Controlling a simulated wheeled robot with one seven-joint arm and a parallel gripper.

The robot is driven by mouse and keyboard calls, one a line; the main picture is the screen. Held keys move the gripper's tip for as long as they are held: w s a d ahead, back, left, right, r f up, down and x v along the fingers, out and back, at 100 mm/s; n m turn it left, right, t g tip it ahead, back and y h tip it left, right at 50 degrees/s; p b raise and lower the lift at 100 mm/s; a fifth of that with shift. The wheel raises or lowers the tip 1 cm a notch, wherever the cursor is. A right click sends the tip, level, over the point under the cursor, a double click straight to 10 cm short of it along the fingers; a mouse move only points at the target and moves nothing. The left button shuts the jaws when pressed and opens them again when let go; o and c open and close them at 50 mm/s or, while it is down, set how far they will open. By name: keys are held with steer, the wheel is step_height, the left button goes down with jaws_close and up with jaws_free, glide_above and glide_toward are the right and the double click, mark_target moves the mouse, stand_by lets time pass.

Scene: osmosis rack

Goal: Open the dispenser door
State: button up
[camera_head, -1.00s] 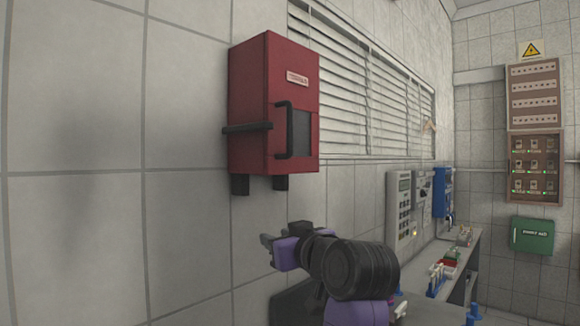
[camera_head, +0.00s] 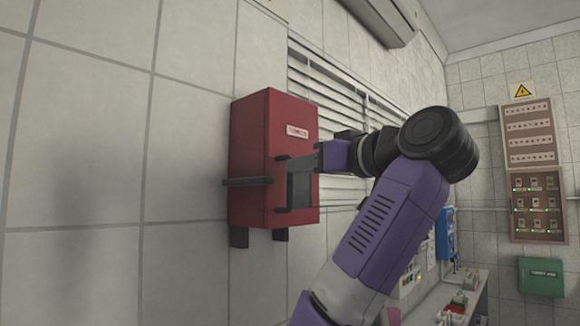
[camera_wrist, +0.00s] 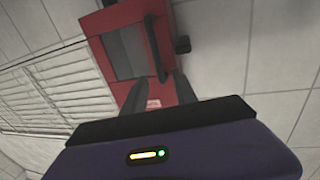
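The dispenser is a red box (camera_head: 252,150) on the wall, left of centre in the head view. Its front door is shut and carries a dark window (camera_head: 299,190) and a black upright handle (camera_head: 281,208). In the wrist view the door (camera_wrist: 100,48) and handle (camera_wrist: 153,46) show turned about. My gripper (camera_head: 293,162) is at the door front, by the handle's upper part. In the wrist view its two fingers (camera_wrist: 160,84) are apart, with one end of the handle between or just beyond their tips. I cannot tell whether they touch it.
A black bar (camera_head: 245,182) crosses the dispenser's side. Window blinds (camera_head: 330,100) lie behind my arm. Blue and grey wall units, a bench (camera_head: 462,305) with small items and electrical panels (camera_head: 538,205) are at the right. The wall left of the dispenser is clear.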

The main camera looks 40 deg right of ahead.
steer(key=p, duration=0.1)
glide_above(290, 207)
steer(key=shift+w+d, duration=0.2)
steer(key=shift+w, duration=0.05)
steer(key=shift+c, duration=0.2)
jaws_close()
stand_by(1.2)
